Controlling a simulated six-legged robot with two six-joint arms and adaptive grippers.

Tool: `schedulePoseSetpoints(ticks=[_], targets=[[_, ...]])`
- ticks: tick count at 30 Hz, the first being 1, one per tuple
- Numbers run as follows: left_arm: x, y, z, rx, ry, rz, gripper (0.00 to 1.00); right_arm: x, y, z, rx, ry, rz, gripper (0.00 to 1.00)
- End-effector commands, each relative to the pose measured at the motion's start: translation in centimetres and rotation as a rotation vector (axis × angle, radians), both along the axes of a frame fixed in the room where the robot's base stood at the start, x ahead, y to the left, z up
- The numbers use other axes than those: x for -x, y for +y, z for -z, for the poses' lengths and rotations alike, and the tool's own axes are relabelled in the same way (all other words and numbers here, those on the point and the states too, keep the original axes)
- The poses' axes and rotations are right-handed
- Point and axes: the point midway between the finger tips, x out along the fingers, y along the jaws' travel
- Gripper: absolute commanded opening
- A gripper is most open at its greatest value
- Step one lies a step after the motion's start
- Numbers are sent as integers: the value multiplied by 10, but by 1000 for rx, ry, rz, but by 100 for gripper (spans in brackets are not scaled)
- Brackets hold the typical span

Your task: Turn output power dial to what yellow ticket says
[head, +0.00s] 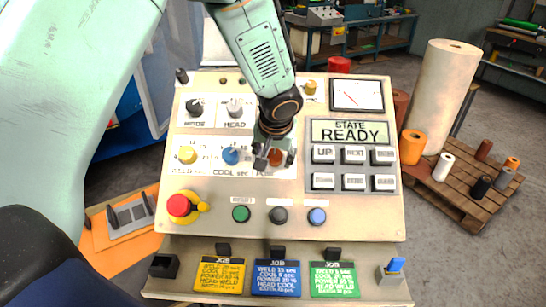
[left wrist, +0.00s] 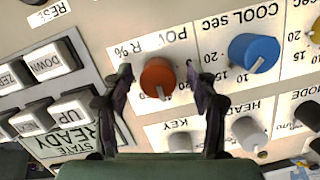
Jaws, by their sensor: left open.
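The output power dial is a red-orange knob (left wrist: 157,77) with a white pointer mark, under a partly covered POWER % label in the left wrist view. In the head view the knob (head: 276,157) is partly hidden by my left gripper (head: 276,160). In the left wrist view my left gripper (left wrist: 158,74) is open, one finger on each side of the knob, with gaps visible. The yellow ticket (head: 218,275) lies at the panel's lower left. It has a POWER line, but its figure is too small to read surely. My right gripper is not in view.
A blue COOL knob (left wrist: 254,53) and a grey HEAD knob (left wrist: 249,131) are close by. The READY display (head: 350,132) and grey buttons are right of the gripper. A red stop button (head: 179,205) is at lower left. Blue (head: 276,278) and green (head: 334,280) tickets lie beside the yellow one.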

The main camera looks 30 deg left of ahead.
Motion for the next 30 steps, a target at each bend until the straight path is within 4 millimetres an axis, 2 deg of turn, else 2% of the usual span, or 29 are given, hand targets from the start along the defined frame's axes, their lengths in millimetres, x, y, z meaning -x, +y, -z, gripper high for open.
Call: schedulePoseSetpoints(ticks=[4, 12, 30], targets=[[-5, 3, 8, 1, -2, -1, 59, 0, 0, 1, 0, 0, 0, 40], [-7, 4, 9, 0, -1, -2, 59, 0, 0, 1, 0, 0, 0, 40], [-7, 4, 9, 0, -1, -1, 8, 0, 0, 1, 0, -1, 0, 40]])
